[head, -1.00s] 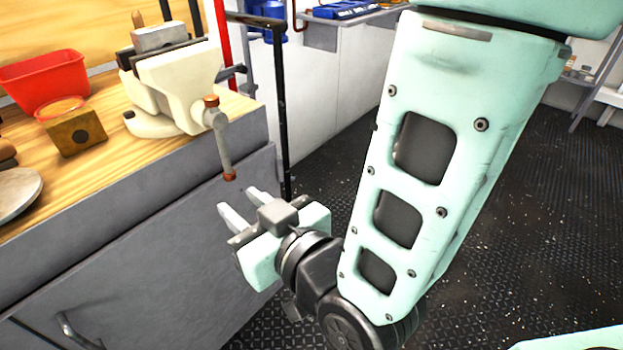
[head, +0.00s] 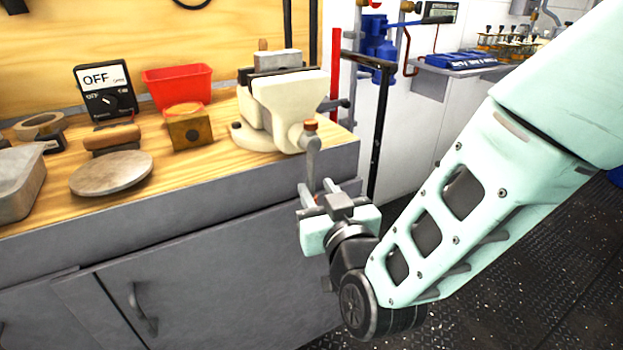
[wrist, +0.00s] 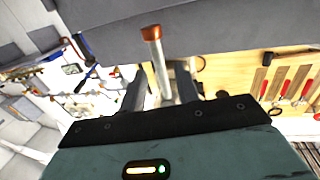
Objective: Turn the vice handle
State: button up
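The cream vice (head: 285,105) stands on the wooden bench top near its right end. Its grey handle bar (head: 313,156) hangs down in front of the bench edge, with an orange-brown knob at the top. My gripper (head: 318,190) is at the lower end of the handle. In the wrist view the handle (wrist: 159,63), with its orange-brown end cap, lies between the two fingers of my gripper (wrist: 160,85). The fingers are open, with a gap visible beside the bar. The handle's lower end is hidden by my gripper in the head view.
A red bin (head: 178,86), a wooden block (head: 188,128), a round grey disc (head: 111,172) and an OFF switch box (head: 105,92) sit on the bench left of the vice. The grey cabinet front (head: 230,260) is close below my gripper. A black post (head: 380,130) stands behind it.

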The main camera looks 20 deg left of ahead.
aim_at(313, 182)
jog(key=shift+x, duration=2.2)
jog(key=shift+c, duration=0.2)
grip_shut()
